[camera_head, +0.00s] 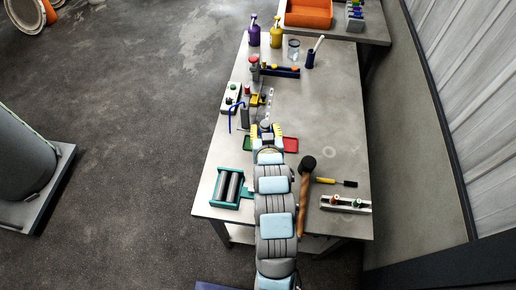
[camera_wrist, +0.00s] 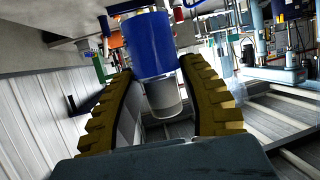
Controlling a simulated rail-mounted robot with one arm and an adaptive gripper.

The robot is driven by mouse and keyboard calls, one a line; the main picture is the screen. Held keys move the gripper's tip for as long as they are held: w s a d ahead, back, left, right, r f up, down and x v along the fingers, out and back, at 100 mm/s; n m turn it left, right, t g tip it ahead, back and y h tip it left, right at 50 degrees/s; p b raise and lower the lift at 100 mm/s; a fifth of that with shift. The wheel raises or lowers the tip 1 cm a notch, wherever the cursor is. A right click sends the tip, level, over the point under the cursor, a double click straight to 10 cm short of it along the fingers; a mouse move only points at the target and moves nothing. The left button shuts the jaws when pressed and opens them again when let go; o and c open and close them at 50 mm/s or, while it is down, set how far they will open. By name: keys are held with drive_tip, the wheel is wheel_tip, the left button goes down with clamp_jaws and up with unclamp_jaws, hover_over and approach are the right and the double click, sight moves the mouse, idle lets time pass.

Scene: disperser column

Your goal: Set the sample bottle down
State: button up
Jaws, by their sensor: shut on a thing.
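The sample bottle (camera_wrist: 149,45) is in the wrist view, with a broad blue body and a clear grey section nearer my palm. It sits between the two ridged yellow fingers of my gripper (camera_wrist: 165,88), which is shut on it. In the head view my gripper (camera_head: 267,131) is over the middle of the grey workbench (camera_head: 334,130), around a small grey top that looks like the bottle (camera_head: 265,125). The bottle's underside is hidden there, and I cannot tell its height above the bench.
A teal roller device (camera_head: 230,188), a mallet (camera_head: 307,165), a screwdriver (camera_head: 337,182) and a rack (camera_head: 346,204) lie nearer. Pump bottles (camera_head: 276,36) stand far back.

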drive_tip(key=shift+n+y, duration=0.5)
drive_tip(key=shift+n, duration=0.1)
drive_tip(key=f+b, duration=0.1)
drive_tip(key=b, duration=0.1)
drive_tip(key=f+b, duration=0.1)
drive_tip(key=b, duration=0.2)
drive_tip(key=s+f+b, duration=0.1)
drive_tip(key=f+b, duration=0.1)
drive_tip(key=shift+s+d+f, duration=0.1)
drive_tip(key=shift+d, duration=0.15)
drive_tip(key=shift+n+y, duration=0.5)
drive_tip(key=shift+y, duration=0.2)
drive_tip(key=w+f+b, duration=0.5)
drive_tip(key=w+f, duration=0.1)
drive_tip(key=w+f+b, duration=0.4)
drive_tip(key=w+f, duration=0.2)
drive_tip(key=f, duration=0.1)
drive_tip(key=shift+d+b, duration=0.15)
drive_tip(key=shift+b, duration=0.25)
drive_tip(key=shift+f, duration=0.15)
drive_tip(key=shift+f+b, duration=0.4)
drive_tip(key=shift+f, duration=1.05)
drive_tip(key=shift+w, duration=0.1)
